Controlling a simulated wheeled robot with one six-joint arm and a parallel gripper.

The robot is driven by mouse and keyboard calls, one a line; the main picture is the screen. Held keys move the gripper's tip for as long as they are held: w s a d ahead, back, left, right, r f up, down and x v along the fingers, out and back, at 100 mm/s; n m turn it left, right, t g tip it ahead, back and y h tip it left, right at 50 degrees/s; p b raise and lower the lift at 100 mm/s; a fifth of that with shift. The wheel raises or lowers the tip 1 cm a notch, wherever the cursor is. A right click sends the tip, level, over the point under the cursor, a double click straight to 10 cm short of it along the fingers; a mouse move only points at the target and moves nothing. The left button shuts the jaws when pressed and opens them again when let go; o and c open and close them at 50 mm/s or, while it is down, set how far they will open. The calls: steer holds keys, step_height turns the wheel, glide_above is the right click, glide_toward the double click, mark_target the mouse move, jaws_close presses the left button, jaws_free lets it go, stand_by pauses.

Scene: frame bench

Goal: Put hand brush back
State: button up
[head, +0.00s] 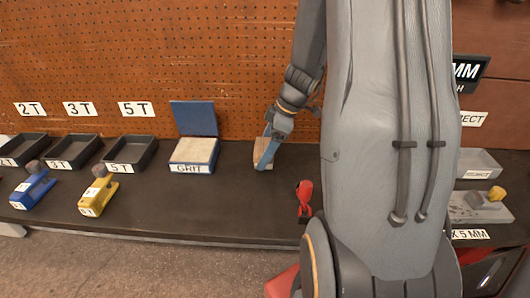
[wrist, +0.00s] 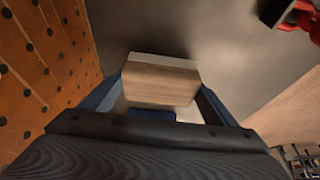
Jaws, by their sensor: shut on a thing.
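The hand brush appears to be the pale wooden block (wrist: 161,80) in the wrist view, with a lighter strip along its far edge. My gripper (wrist: 160,92) is shut on it, with one blue finger at each side. In the head view the brush (head: 263,146) is a small tan shape, partly hidden by my gripper (head: 268,152), just right of the GRIT box. I cannot tell whether the brush touches the bench or is held slightly above it.
The open blue GRIT box (head: 194,152) stands close left of my gripper. Black trays (head: 132,152) and blue and yellow tools (head: 98,194) lie farther left. A red object (head: 304,198) sits near the bench's front edge. The pegboard (head: 235,60) rises behind. A REJECT tray (head: 478,163) is at right.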

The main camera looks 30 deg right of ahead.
steer(key=shift+f, duration=0.65)
steer(key=shift+f, duration=0.15)
steer(key=o, duration=1.2)
steer(key=shift+r, duration=0.35)
steer(key=b+v, duration=0.1)
steer(key=v, duration=0.9)
steer(key=s+a+f+m+g+h, duration=0.1)
steer(key=s+a+m, duration=0.2)
steer(key=a, duration=0.3)
steer(key=s+a+f+m+h, duration=0.1)
steer(key=s+a+m, duration=0.3)
steer(key=s+a, duration=0.1)
steer(key=s+a+f+m+g+h, duration=0.1)
steer(key=s+a+f+m, duration=0.1)
steer(key=s+a+m, duration=0.2)
steer(key=shift+s+a+g+h, duration=0.15)
steer(key=shift+s+a+h, duration=0.05)
steer(key=shift+a, duration=0.6)
steer(key=shift+s+a+g+h, duration=0.15)
steer(key=shift+s+a+h, duration=0.1)
steer(key=shift+a, duration=0.5)
